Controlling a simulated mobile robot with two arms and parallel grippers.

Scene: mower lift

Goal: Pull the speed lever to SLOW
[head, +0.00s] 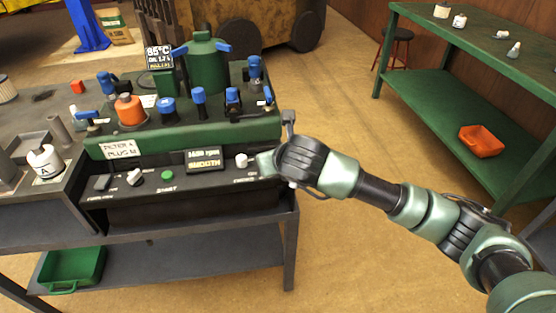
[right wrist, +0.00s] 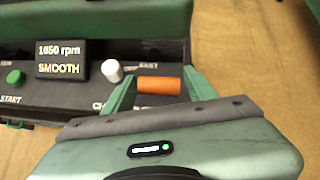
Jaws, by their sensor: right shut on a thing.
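The orange handle of the speed lever (right wrist: 159,85) shows in the right wrist view, lying between the two green fingers of my right gripper (right wrist: 158,88). The word FAST stands on the panel just beyond it. The gripper is shut on this handle. In the head view my right gripper (head: 266,163) is at the right end of the black control panel (head: 120,195), and its fingers and hand hide the lever there. A SLOW label cannot be made out. A small display (right wrist: 62,60) reads 1650 rpm, SMOOTH. My left gripper is not in view.
A white knob (right wrist: 112,70) stands close to the left of the gripper, with a green START button (right wrist: 15,77) farther left. The green engine block (head: 185,135) with blue handles rises behind the panel. Open floor lies right, before a green shelf (head: 470,110).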

